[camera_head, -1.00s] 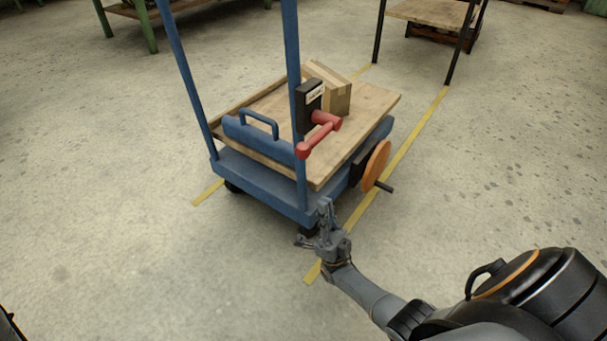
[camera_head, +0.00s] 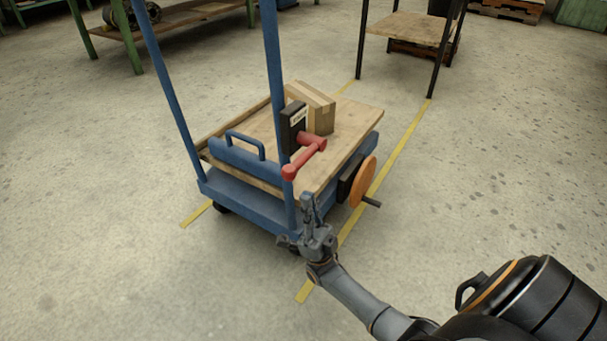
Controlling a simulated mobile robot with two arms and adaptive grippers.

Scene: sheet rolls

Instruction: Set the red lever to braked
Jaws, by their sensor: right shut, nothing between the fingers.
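The red lever (camera_head: 304,158) sits on a black box (camera_head: 293,126) with a small label, fixed to the right post of the blue cart (camera_head: 243,199). Its arm points down and to the left, ending in a round red knob. My right gripper (camera_head: 303,214) is below the lever, in front of the cart's near right corner. It is shut and empty, and does not touch the lever. The label is too small to read. My left gripper is not in view.
A cardboard box (camera_head: 316,104) lies on the cart's wooden deck (camera_head: 350,124). An orange handwheel (camera_head: 363,181) with a crank stands out from the cart's right side. Yellow floor lines (camera_head: 396,150) run beside it. The floor at left is clear.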

